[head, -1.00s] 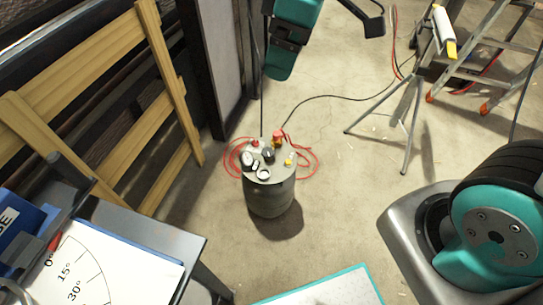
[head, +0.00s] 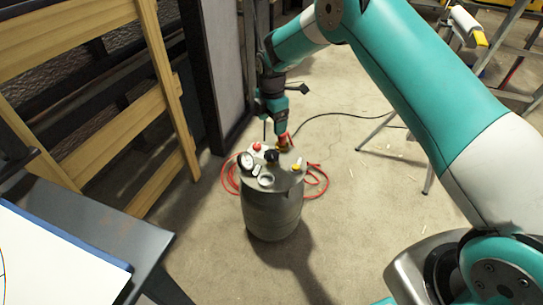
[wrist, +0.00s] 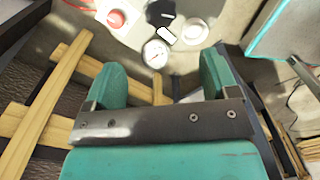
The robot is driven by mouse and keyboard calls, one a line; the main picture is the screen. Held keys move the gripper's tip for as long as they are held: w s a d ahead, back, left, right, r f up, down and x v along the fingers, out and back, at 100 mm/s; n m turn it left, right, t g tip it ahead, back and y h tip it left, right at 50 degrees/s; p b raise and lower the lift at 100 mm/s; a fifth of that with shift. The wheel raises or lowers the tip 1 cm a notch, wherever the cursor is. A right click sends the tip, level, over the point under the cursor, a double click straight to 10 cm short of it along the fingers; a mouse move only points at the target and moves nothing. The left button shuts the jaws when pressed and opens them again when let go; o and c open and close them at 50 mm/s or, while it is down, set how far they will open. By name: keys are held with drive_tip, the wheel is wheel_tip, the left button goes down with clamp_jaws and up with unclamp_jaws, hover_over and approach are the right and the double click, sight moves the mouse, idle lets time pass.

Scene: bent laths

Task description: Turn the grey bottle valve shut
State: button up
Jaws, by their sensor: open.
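The grey bottle (head: 272,215) stands upright on the floor. Its top carries a black knob (head: 272,156) with a pale pointer mark, which looks like the valve; it also shows at the top of the wrist view (wrist: 160,13). A round white gauge (head: 246,161) sits beside it, and also shows between my fingers in the wrist view (wrist: 155,53). My gripper (head: 278,132) is over the far side of the bottle top, apart from the knob. In the wrist view my gripper (wrist: 160,70) is open, with nothing between its fingers.
On the bottle top are a red button (head: 257,147), a pale ring (head: 266,180) and a yellow-handled fitting (head: 297,167). A red hose (head: 318,180) loops around it. A wooden frame (head: 165,110) and grey table (head: 120,225) stand left.

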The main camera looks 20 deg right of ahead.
sight(272, 154)
wheel_tip(272, 154, down, 13)
drive_tip(key=b, duration=0.3)
drive_tip(key=c, duration=0.9)
